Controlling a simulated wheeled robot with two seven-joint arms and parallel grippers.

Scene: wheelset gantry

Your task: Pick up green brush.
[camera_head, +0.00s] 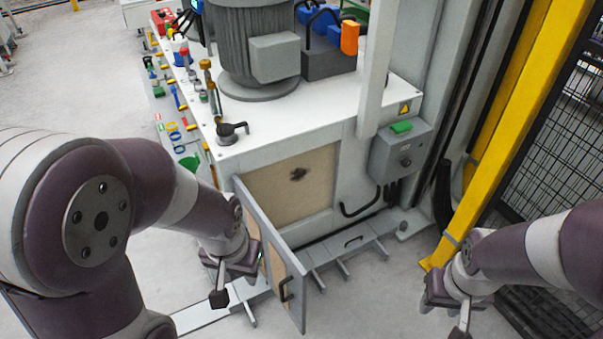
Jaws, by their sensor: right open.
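A small green block-like thing (401,127), which may be the green brush, lies on top of the grey control box (400,152) at the right front corner of the machine. Bristles cannot be made out. My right gripper (445,312) is open and empty, low at the right, below and apart from the control box. My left gripper (228,285) hangs beside the open door panel at lower left centre. Its finger gap is not clear, and no held thing shows.
The open door panel (283,272) swings out from the machine (290,140). A yellow post (505,135) and a black mesh fence (560,150) stand at right. Tools hang on the machine's left side. A low grey rail (352,243) runs along its front.

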